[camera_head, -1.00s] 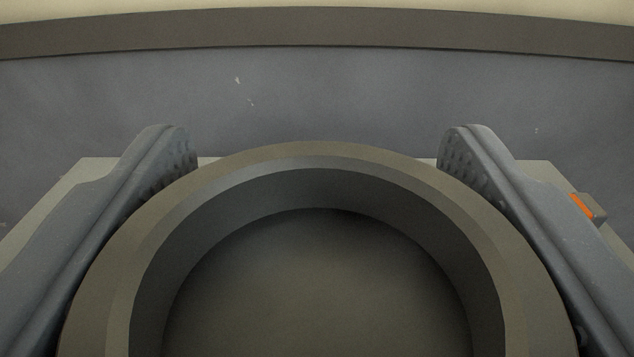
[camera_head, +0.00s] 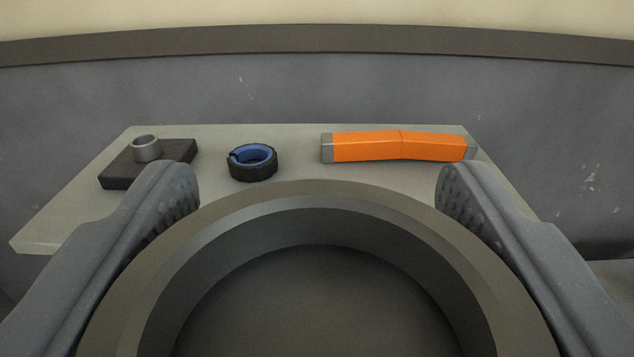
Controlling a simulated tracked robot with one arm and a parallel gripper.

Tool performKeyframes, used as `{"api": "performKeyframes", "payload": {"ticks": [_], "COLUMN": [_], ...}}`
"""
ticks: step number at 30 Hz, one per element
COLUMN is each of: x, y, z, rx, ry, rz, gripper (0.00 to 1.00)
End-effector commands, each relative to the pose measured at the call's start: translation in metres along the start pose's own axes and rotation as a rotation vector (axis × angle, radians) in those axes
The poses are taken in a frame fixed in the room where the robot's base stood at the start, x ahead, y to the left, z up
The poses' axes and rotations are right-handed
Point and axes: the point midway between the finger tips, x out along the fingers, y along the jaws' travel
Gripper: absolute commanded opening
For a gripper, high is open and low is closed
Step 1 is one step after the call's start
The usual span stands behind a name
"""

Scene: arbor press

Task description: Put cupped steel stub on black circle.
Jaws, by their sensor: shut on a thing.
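The cupped steel stub (camera_head: 200,235) is a large grey-brown round piece with a thick bevelled rim and a deep hollow, seen close up at the bottom middle. My gripper (camera_head: 318,195) is shut on it, with one dimpled grey finger along its left side and one along its right. The lower part of the stub is cut off by the picture's bottom edge. The black circle is not visible in this view.
Ahead lies a pale grey board (camera_head: 290,135). On it are a dark block (camera_head: 120,172) with a small grey ring (camera_head: 146,150), a black ring with blue inside (camera_head: 252,164), and an orange bar with grey ends (camera_head: 400,146). A grey wall (camera_head: 330,90) stands behind.

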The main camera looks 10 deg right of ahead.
Motion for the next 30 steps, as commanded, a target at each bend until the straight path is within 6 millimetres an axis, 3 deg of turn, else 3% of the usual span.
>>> {"api": "performKeyframes", "payload": {"ticks": [5, 9, 15, 21, 30], "x": [-0.018, -0.039, -0.067, -0.081, -0.082], "y": [-0.001, 0.003, 0.014, 0.021, 0.022], "z": [0.045, 0.094, 0.141, 0.158, 0.158], "rx": [0.01, 0.017, 0.009, -0.003, -0.004], "ry": [-0.011, -0.017, -0.01, -0.001, 0.001], "rz": [0.017, 0.046, 0.087, 0.108, 0.111], "gripper": [0.2, 0.2, 0.2, 0.2, 0.2]}}
